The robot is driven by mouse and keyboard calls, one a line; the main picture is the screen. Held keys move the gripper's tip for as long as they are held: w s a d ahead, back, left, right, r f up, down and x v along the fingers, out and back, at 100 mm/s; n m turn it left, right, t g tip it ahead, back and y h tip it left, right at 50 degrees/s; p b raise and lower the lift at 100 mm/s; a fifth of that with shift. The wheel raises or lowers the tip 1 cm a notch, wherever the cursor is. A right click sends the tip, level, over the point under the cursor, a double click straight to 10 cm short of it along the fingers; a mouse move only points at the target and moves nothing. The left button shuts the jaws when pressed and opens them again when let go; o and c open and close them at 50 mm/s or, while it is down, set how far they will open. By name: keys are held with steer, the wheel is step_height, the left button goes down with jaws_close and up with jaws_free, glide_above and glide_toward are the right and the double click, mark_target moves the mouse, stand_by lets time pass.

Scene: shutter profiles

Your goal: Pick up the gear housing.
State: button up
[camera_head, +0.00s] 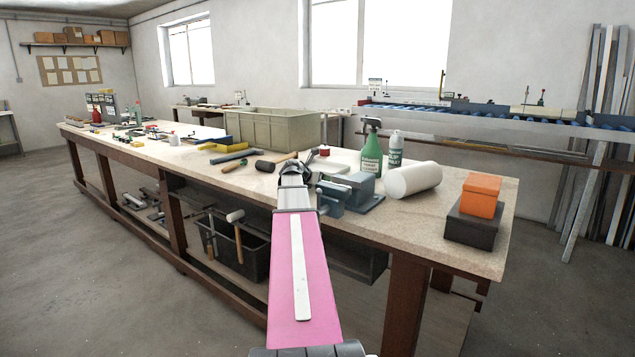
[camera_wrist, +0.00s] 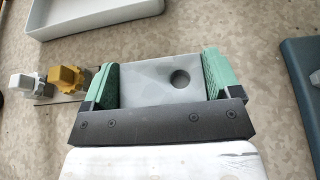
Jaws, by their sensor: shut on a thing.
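The gear housing (camera_wrist: 158,85) is a light grey block with a round dark hole near its right side. It lies between the two green-padded fingers of my gripper (camera_wrist: 160,76) in the wrist view, with a pad against each side. My gripper is shut on it. Its near end is hidden behind the dark gripper bar, and I cannot tell whether it touches the worktop. In the head view my gripper (camera_head: 294,170) is over the workbench, left of the vise, and the housing cannot be made out there.
The blue-grey vise (camera_head: 352,192) stands close on the right. A green spray bottle (camera_head: 371,150), a white roll (camera_head: 412,180) and an orange box (camera_head: 481,196) are farther right. A mallet (camera_head: 275,163) lies to the left. Small yellow and grey fittings (camera_wrist: 68,79) and a pale tray (camera_wrist: 92,18) are near my gripper.

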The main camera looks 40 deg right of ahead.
step_height(320, 180, up, 10)
stand_by(0.6)
